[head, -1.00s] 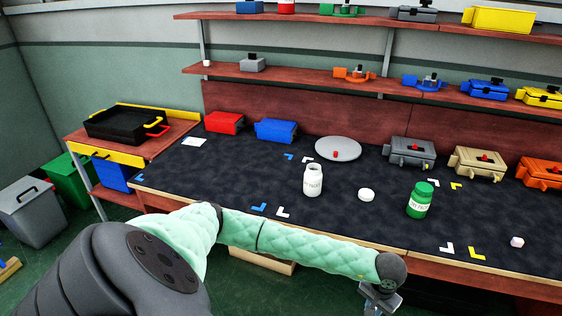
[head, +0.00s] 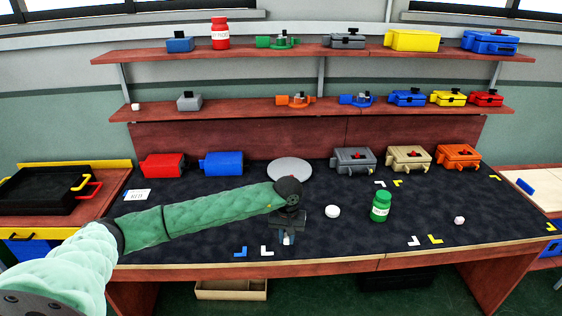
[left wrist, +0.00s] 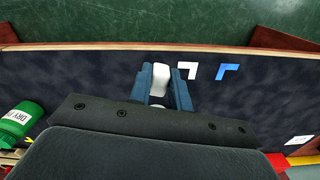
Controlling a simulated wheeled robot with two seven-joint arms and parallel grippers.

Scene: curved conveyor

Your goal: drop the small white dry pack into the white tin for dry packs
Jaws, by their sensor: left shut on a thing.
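My left gripper (head: 287,236) points down over the front of the dark bench mat. In the left wrist view its blue-grey fingers (left wrist: 161,88) are shut on a small white pack (left wrist: 160,78). The pack shows as a pale spot between the fingertips in the head view (head: 287,240). The white tin, which stood open on the mat in the earlier head view, is hidden now, apparently behind my gripper and wrist. A round white lid (head: 332,211) lies on the mat right of the gripper. My right gripper is not in view.
A green jar (head: 381,206) stands right of the lid; its label starts with DRY in the left wrist view (left wrist: 15,120). A small pinkish-white block (head: 459,220) lies farther right. A grey disc (head: 289,170) and several toolboxes line the back. The front right mat is mostly clear.

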